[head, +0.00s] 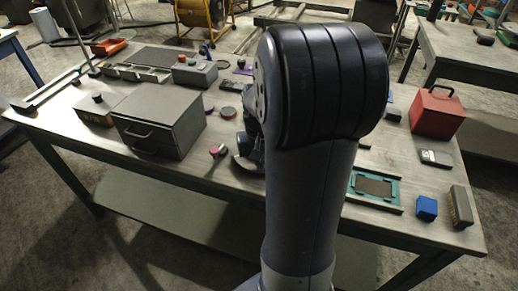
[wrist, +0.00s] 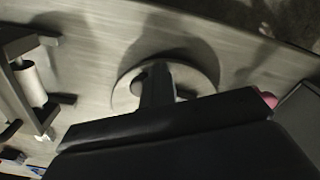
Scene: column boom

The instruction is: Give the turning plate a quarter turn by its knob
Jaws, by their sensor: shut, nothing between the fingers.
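The turning plate shows in the wrist view as a pale round disc (wrist: 122,97) on the table, partly covered by my gripper. In the head view only a bit of its pale rim (head: 243,164) shows left of my arm. My gripper (wrist: 157,88) is shut and empty, its dark fingers over the disc's middle. Whether they touch the plate I cannot tell. I cannot make out the knob; it may be hidden behind the fingers. In the head view my arm hides most of the gripper.
A grey box with a handle (head: 158,122) stands left of the plate, with a red-topped item (head: 217,151) between. A frame with a white roller (wrist: 32,86) is at the left in the wrist view. A teal-edged tray (head: 374,188), blue block (head: 427,208) and red box (head: 437,112) are at right.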

